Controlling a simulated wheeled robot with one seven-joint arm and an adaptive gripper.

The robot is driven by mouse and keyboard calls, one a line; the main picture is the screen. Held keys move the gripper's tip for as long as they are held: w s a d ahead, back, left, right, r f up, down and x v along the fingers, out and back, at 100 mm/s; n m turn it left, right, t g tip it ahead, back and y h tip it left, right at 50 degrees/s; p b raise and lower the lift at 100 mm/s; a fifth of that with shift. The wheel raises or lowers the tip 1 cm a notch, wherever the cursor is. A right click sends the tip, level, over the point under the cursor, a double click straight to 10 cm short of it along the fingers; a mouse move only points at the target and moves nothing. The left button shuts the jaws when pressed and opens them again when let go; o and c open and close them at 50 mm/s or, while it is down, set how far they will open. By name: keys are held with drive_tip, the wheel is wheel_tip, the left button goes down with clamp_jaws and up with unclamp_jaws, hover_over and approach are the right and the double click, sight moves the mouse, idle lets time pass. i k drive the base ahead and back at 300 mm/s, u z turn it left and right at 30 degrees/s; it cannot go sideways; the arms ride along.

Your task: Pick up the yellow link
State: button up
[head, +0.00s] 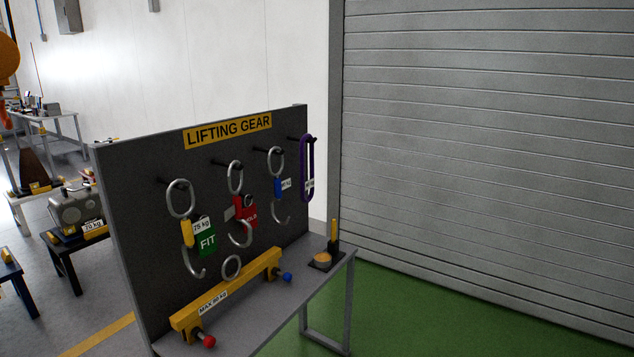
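The yellow link (187,233) hangs on the left of the dark board, with a steel ring above its yellow body and a steel hook below. Its ring hangs from a peg. A white tag reading "75 kg" and a green tag (207,241) reading "FIT" are beside the yellow body and partly overlap it. My gripper is not in view.
A red link (246,211), a blue link (278,187) and a purple sling (307,168) hang to the right on the "LIFTING GEAR" board (131,213). A yellow beam (232,290) lies on the table (296,311) below. Green floor (430,315) is clear at right.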

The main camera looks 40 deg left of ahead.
sight(189, 229)
drive_tip(key=u, duration=0.1)
drive_tip(key=i, duration=0.6)
drive_tip(key=u, duration=0.95)
drive_tip(key=i, duration=0.45)
drive_tip(key=u, duration=0.5)
